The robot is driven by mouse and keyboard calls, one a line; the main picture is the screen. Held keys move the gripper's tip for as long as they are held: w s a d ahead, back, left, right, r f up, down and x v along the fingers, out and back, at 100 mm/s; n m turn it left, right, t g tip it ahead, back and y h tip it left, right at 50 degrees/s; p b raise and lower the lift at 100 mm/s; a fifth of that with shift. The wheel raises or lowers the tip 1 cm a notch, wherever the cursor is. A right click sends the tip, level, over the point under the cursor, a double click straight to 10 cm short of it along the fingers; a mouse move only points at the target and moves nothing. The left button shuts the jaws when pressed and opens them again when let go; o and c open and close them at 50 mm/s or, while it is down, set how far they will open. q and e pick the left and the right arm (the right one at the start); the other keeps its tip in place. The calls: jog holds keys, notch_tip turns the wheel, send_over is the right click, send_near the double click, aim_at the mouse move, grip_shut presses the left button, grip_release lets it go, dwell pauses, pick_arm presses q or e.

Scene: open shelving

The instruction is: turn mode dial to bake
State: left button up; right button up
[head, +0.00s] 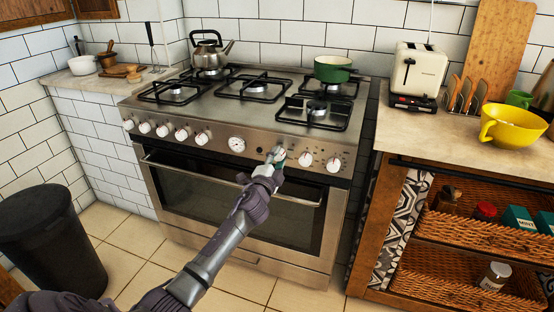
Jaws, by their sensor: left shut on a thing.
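The stove (310,141) stands against the tiled wall, with a row of white knobs and a round clock-like dial (237,145) on its front panel. My left gripper (277,156) is at the panel, just right of the round dial, shut on a knob there that I take to be the mode dial. The gripper hides most of that knob, so its setting and the bake mark cannot be read. Two white knobs (305,160) show to the right of the gripper. My right gripper is not in view.
The oven door handle (178,167) runs across below the knobs. A kettle (209,50) and a green pot (333,69) stand on the hob. A wooden counter with a toaster (417,75) and yellow bowl (511,126) is at right. A black bin (50,240) stands at left.

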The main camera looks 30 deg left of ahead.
pick_arm(q)
jog(key=shift+f, duration=0.1)
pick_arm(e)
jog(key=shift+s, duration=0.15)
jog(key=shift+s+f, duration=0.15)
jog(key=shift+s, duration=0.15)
pick_arm(q)
jog(key=o, duration=1.2)
jog(key=shift+c, duration=0.2)
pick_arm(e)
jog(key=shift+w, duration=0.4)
pick_arm(q)
jog(key=shift+s+d, duration=0.1)
jog(key=shift+s, duration=0.05)
jog(key=v, duration=1.1)
jog(key=shift+s, duration=0.45)
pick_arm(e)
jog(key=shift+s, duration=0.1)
pick_arm(q)
jog(key=shift+f, duration=0.1)
